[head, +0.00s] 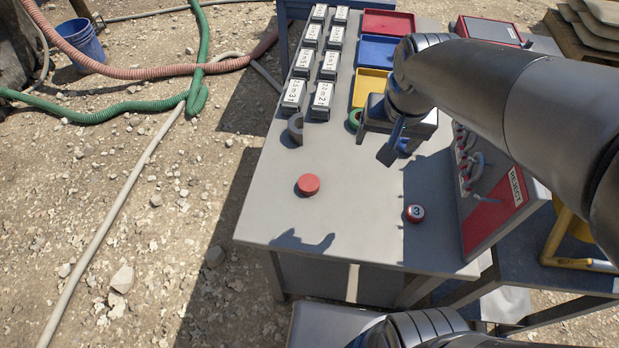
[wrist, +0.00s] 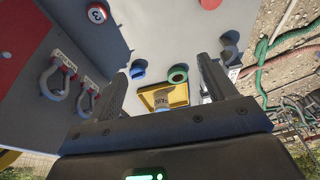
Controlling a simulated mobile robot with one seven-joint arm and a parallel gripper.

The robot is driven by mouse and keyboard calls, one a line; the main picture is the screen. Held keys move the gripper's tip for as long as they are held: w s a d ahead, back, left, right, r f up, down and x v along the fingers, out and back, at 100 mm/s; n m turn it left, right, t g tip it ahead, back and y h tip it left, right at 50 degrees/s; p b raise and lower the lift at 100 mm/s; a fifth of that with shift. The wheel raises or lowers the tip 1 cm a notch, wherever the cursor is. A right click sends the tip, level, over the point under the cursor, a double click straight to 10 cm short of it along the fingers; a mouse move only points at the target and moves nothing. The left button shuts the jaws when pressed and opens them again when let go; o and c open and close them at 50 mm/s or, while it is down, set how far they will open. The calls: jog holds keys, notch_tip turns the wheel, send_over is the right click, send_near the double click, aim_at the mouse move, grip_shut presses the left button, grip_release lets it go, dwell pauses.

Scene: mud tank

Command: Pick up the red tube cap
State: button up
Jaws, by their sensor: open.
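The red tube cap (head: 308,184) is a short red disc lying flat on the grey table (head: 350,215), left of centre near the front. In the wrist view a red piece of it (wrist: 210,3) shows, cut off at the top edge. My gripper (head: 373,146) is above the table, behind and to the right of the cap and apart from it. In the wrist view my gripper's two fingers (wrist: 163,68) are spread wide with nothing held between them. The arm hides part of the gripper in the head view.
A round red-and-white piece marked 3 (head: 414,213) lies right of the cap. A green ring (wrist: 178,74), a blue piece (wrist: 138,69) and a grey curved piece (head: 296,127) lie farther back. Labelled blocks, trays and a REJECT panel (head: 500,209) border the table. Around the cap is clear.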

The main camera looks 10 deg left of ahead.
jog(key=w+a+f+g, duration=0.2)
jog(key=w+a+f, duration=0.1)
jog(key=a+f, duration=0.3)
jog(key=g, duration=0.1)
send_over(309, 182)
jog(key=shift+h, duration=0.4)
notch_tip(309, 182, down, 12)
jog(key=shift+f, duration=3.15)
jog(key=c, duration=1)
jog(key=shift+r, duration=0.1)
jog(key=shift+c, duration=0.2)
